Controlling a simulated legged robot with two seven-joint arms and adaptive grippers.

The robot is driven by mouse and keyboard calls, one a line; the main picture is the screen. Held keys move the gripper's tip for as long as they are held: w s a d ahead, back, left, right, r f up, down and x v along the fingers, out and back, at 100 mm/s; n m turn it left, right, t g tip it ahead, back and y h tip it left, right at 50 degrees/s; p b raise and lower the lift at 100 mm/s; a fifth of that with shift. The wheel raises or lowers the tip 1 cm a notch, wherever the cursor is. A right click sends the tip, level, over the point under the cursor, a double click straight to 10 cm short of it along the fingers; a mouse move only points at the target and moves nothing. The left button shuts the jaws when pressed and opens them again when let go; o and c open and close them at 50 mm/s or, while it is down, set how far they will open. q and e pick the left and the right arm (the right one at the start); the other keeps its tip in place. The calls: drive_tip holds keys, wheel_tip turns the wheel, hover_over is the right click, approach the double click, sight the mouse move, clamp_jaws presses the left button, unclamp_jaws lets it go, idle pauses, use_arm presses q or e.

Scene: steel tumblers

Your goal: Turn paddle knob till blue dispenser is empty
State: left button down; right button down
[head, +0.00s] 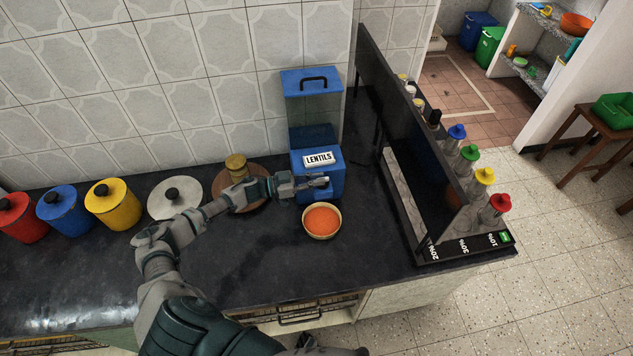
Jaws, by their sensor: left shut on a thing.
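The blue dispenser (315,85) stands against the tiled wall, with a black handle on its lid and a white LENTILS label on its lower housing. Its see-through middle (314,112) looks grey-green, and I make out no orange lentils there. My left gripper (320,183) is at the front of the lower housing, shut on the paddle knob, which its fingers mostly hide. A cream bowl (306,229) with orange lentils (322,220) stands on the counter just below the gripper, in front of the dispenser. My right gripper is not in view.
A jar (236,167) is on a round wooden board behind my forearm. A dark upright panel (400,110) and a bottle rack bound the right side.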

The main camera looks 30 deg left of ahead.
use_arm(q)
drive_tip(key=shift+a, duration=0.1)
idle(0.4)
drive_tip(key=c, duration=1.2)
unclamp_jaws()
drive_tip(key=shift+w, duration=0.1)
drive_tip(key=shift+f, duration=0.1)
drive_tip(key=shift+a, duration=0.1)
drive_tip(key=v, duration=1.2)
